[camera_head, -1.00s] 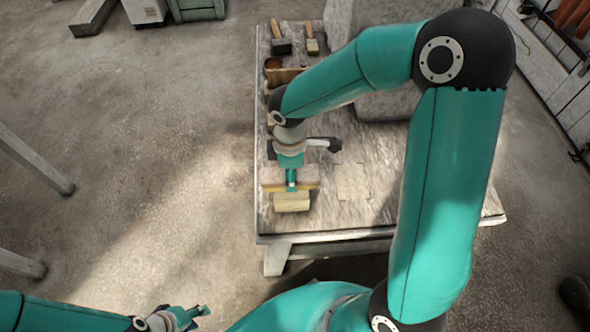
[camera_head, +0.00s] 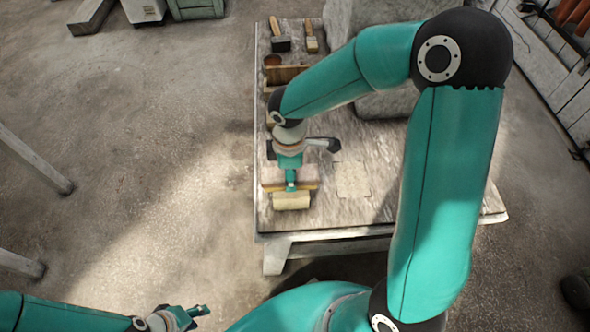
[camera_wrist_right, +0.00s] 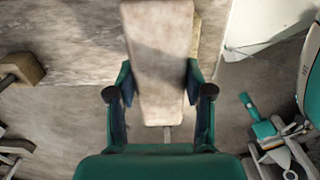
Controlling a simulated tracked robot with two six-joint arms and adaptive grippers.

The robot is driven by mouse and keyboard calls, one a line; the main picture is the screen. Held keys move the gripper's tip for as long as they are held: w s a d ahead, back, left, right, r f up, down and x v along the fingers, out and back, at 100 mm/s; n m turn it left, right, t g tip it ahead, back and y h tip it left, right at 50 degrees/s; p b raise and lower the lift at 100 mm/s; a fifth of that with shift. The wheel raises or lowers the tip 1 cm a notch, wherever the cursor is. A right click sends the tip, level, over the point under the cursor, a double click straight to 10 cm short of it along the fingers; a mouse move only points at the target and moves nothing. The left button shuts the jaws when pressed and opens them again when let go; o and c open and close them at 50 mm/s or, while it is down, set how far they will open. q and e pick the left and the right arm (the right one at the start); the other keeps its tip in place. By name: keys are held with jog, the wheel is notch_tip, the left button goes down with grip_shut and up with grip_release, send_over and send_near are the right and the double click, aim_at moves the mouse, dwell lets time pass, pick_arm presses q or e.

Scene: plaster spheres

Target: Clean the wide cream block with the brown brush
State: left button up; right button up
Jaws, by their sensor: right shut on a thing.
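The cream block (camera_head: 291,201) lies near the front left corner of the worktable in the head view. The brown brush (camera_head: 307,186) lies crosswise over its back edge; whether they touch is not clear. My right gripper (camera_head: 291,184) is over the brush and block. In the right wrist view, my right gripper (camera_wrist_right: 159,100) is shut on the brush (camera_wrist_right: 160,55), with a finger on each side. A cream edge behind the brush may be the block. My left gripper (camera_head: 197,316) is open and empty, low and well away from the table.
The worktable (camera_head: 330,218) has a pale flat patch (camera_head: 352,180) right of the block. Two more brushes, one dark (camera_head: 281,45) and one brown (camera_head: 312,44), lie at the back near a wooden holder (camera_head: 290,73). A large grey block (camera_head: 392,103) stands behind my right arm.

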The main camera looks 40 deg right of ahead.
jog(key=shift+s+d+r, duration=0.1)
jog(key=shift+s+d, duration=0.2)
jog(key=shift+d, duration=0.2)
jog(key=shift+s+d, duration=0.3)
jog(key=shift+d, duration=0.15)
jog(key=shift+a, duration=0.1)
jog(key=shift+w+a, duration=0.6)
jog(key=shift+a, duration=0.3)
jog(key=shift+w+a, duration=0.6)
jog(key=shift+a, duration=0.3)
